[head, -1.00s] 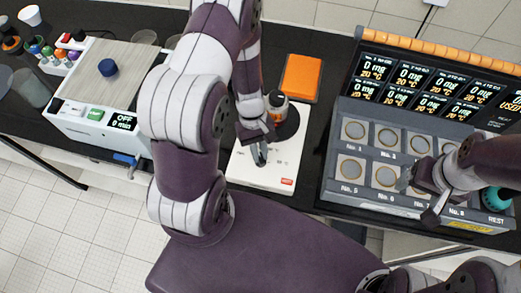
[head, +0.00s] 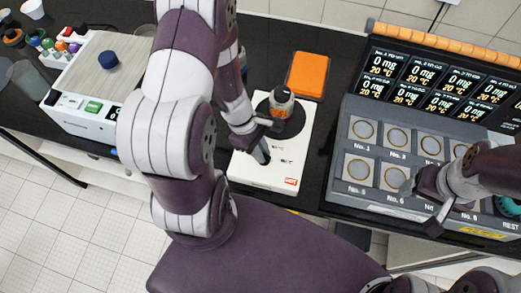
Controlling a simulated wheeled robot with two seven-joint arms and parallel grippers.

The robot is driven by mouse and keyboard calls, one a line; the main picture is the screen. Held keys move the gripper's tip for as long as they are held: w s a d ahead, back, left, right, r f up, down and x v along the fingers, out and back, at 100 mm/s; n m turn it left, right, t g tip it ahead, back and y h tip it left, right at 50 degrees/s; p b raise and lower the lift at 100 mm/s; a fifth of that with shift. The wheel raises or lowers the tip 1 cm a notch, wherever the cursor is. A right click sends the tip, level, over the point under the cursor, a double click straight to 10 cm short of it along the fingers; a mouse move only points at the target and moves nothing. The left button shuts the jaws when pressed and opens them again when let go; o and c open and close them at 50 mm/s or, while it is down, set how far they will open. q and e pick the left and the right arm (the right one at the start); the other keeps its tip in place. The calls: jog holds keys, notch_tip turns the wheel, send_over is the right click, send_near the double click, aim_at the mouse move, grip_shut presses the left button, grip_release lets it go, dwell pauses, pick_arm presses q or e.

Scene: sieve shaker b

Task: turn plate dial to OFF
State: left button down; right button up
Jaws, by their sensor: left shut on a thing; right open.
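The white hot plate (head: 245,172) stands on the dark bench in the middle of the head view, with a round black heating disc (head: 291,124) and a red HOT label on its front right. My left gripper (head: 262,152) points down at the plate's front panel, in front of the bottle, and is shut on the plate dial. The dial itself is hidden by the fingers, so its setting cannot be read. My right gripper (head: 421,207) is open and empty above the front of the grey multi-station unit.
An orange block (head: 307,75) lies behind the hot plate. The grey unit (head: 345,192) with numbered round stations and displays fills the right. My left arm covers the bench between.

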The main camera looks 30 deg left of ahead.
pick_arm(q)
jog(key=shift+r+n, duration=0.1)
jog(key=shift+n, duration=0.2)
jog(key=c, duration=1.1)
grip_release()
jog(key=p+v, duration=0.1)
jog(key=v, duration=1.1)
jog(key=shift+a+r+p, duration=0.15)
jog(key=shift+r+p, duration=0.1)
jog(key=shift+p, duration=0.05)
jog(key=d+m+y+b, duration=0.1)
jog(key=d+m, duration=0.1)
jog(key=m, duration=0.4)
jog(key=d+m+t+y+b, duration=0.1)
jog(key=m+y+b, duration=0.1)
jog(key=m, duration=0.4)
jog(key=d+m+y+b, duration=0.1)
jog(key=d+m+b, duration=0.1)
jog(key=m, duration=0.4)
jog(key=shift+d+f+t, duration=0.3)
jog(key=shift+f, duration=0.1)
